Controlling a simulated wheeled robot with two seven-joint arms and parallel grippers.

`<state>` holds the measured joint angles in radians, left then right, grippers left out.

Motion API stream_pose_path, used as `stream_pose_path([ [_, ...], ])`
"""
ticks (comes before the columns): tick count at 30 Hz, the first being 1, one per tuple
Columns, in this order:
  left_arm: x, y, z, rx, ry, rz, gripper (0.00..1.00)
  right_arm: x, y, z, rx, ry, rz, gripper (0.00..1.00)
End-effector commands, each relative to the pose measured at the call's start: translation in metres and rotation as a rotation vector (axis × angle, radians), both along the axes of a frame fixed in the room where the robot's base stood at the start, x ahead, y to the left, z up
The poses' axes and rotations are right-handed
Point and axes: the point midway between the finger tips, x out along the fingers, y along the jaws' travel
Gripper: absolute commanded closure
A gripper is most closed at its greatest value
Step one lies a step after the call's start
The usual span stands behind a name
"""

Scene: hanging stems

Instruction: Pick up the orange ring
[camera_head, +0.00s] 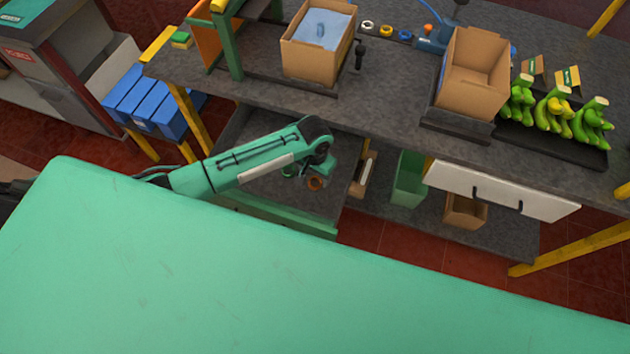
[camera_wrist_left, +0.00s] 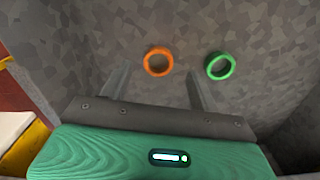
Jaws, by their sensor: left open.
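The orange ring (camera_head: 309,184) lies on the grey lower shelf under the workbench, just below my left gripper (camera_head: 312,168) in the head view. In the left wrist view the orange ring (camera_wrist_left: 158,74) lies flat on the grey surface, ahead of the fingertips and roughly centred between them. My left gripper (camera_wrist_left: 157,80) is open, with nothing between its two fingers. The fingers look apart from the ring; the exact height above it is hard to tell. A green ring (camera_wrist_left: 209,67) lies to the right of the orange one. My right gripper is in neither view.
The workbench top (camera_head: 400,85) overhangs the shelf and carries cardboard boxes (camera_head: 318,50), small rings (camera_head: 386,31) and green bananas (camera_head: 555,112). A green bin (camera_head: 408,180) stands right of my left arm. A white panel (camera_head: 500,190) hangs at the bench's front. Blue bins (camera_head: 150,100) stand left.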

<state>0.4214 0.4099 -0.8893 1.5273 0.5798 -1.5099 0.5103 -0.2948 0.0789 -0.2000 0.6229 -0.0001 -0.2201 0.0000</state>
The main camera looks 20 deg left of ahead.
Motion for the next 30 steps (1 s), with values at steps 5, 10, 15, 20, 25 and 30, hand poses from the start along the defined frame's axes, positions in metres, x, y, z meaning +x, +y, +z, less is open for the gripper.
stream_pose_path([
  [5, -0.001, -0.002, -0.023, 0.001, 0.002, 0.000, 0.38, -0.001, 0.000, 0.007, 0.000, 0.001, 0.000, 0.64],
  [10, -0.001, -0.002, -0.032, 0.001, 0.000, -0.001, 0.38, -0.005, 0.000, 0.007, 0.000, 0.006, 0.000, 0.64],
  [15, -0.001, -0.002, -0.032, 0.001, 0.000, -0.001, 0.38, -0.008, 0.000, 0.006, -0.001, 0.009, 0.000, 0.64],
  [20, -0.001, -0.002, -0.031, 0.001, 0.000, -0.001, 0.67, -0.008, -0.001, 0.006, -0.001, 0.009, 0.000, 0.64],
  [25, 0.000, -0.002, -0.031, 0.001, -0.001, -0.001, 0.85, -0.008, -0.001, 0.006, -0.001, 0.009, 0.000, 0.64],
  [30, 0.000, -0.002, -0.031, 0.001, -0.001, -0.001, 0.85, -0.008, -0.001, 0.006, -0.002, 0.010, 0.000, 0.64],
])
